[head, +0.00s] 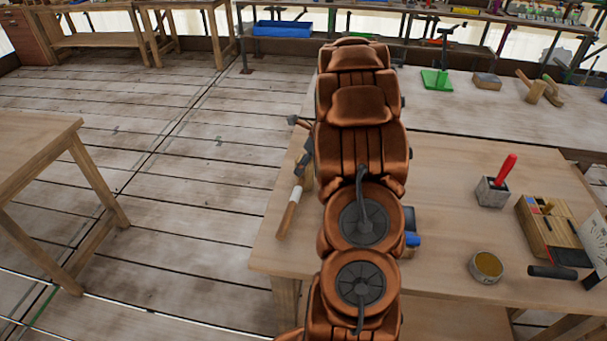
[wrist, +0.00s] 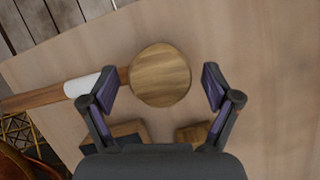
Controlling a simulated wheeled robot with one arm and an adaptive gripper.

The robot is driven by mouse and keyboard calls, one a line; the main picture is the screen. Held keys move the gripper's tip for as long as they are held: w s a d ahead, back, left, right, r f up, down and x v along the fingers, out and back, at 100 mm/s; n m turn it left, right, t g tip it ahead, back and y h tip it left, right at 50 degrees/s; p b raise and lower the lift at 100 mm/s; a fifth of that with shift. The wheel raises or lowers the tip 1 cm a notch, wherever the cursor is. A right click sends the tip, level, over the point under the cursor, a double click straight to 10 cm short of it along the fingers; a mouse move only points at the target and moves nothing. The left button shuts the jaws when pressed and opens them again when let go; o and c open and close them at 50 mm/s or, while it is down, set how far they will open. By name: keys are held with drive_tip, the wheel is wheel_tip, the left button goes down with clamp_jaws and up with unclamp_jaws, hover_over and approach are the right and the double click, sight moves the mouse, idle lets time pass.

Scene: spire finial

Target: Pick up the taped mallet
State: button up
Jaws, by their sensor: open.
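The taped mallet has a round wooden head (wrist: 160,75) and a wooden handle with a white tape band (wrist: 90,84), running left in the wrist view. In the head view its handle (head: 288,218) lies near the left edge of the table, white tape toward the far end; its head is largely hidden by my arm. My gripper (wrist: 160,90) is open and empty above the mallet. The round head shows between the two fingers, with gaps on both sides. In the head view my arm covers much of this area.
Wooden blocks (wrist: 195,133) lie near the gripper's base in the wrist view. On the table's right are a red-handled tool in a grey block (head: 492,191), a round tin (head: 486,267) and a wooden box (head: 548,228). The table between arm and tin is mostly clear.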

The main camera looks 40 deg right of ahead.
drive_tip(key=shift+f, duration=0.1)
drive_tip(key=c, duration=1.4)
